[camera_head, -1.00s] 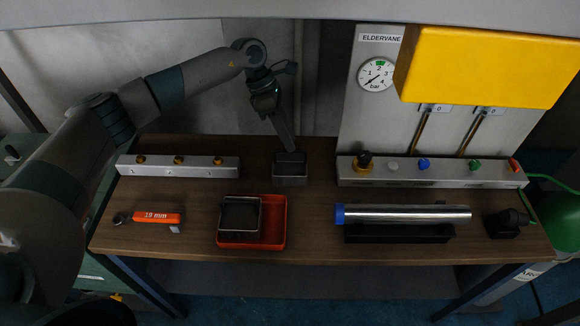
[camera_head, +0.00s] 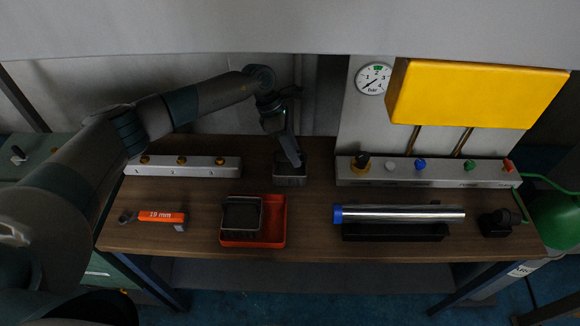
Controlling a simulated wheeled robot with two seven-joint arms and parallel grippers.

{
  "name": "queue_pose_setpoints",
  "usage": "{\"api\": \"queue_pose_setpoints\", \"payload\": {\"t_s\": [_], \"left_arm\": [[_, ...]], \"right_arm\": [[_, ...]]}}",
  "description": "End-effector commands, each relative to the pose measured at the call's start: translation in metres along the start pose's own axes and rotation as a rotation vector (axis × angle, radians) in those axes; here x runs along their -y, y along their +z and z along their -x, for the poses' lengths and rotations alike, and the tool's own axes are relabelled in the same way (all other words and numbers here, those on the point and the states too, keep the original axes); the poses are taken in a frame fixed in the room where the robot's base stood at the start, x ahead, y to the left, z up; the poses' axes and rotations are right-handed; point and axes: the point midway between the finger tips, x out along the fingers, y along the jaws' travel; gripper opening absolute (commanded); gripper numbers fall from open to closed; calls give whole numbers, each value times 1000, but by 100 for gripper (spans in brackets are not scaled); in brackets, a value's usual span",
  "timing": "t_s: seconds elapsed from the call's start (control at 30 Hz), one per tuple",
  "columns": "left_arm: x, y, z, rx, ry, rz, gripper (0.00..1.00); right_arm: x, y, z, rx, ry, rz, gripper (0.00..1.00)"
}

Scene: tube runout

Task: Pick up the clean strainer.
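A small grey box-shaped strainer (camera_head: 289,181) stands at the back middle of the bench. My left gripper (camera_head: 296,162) reaches down from above, its fingertips at the strainer's top edge. The fingers overlap in this view, so I cannot tell if they are open or shut, or if they touch it. A second box-shaped strainer (camera_head: 241,216) with a dark inside sits in the red tray (camera_head: 275,224) at the front. Which strainer is clean is not plain from the dim picture. My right gripper is out of view.
A metal bar with brass fittings (camera_head: 216,167) lies back left, an orange 19 mm wrench (camera_head: 160,217) front left. A silver tube with a blue end (camera_head: 400,213) rests in a black cradle. A valve manifold (camera_head: 430,175) and yellow box (camera_head: 475,95) stand back right.

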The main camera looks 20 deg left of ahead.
Motion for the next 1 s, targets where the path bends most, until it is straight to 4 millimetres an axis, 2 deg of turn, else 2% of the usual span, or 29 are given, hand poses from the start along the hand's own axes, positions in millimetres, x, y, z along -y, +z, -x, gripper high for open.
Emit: {"api": "queue_pose_setpoints", "payload": {"t_s": [0.23, 0.27, 0.37, 0.77, 1.0], "left_arm": [[0, 0, 0, 0, 0, 0, 29], [0, 0, 0, 0, 0, 0, 25], [0, 0, 0, 0, 0, 0, 1], [0, 0, 1, 0, 0, 0, 0], [2, 5, 13, 2, 1, -1, 0]], "right_arm": [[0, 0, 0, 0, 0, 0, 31], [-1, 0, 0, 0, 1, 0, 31], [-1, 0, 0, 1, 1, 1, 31], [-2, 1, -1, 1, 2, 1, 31], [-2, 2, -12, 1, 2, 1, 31]]}}
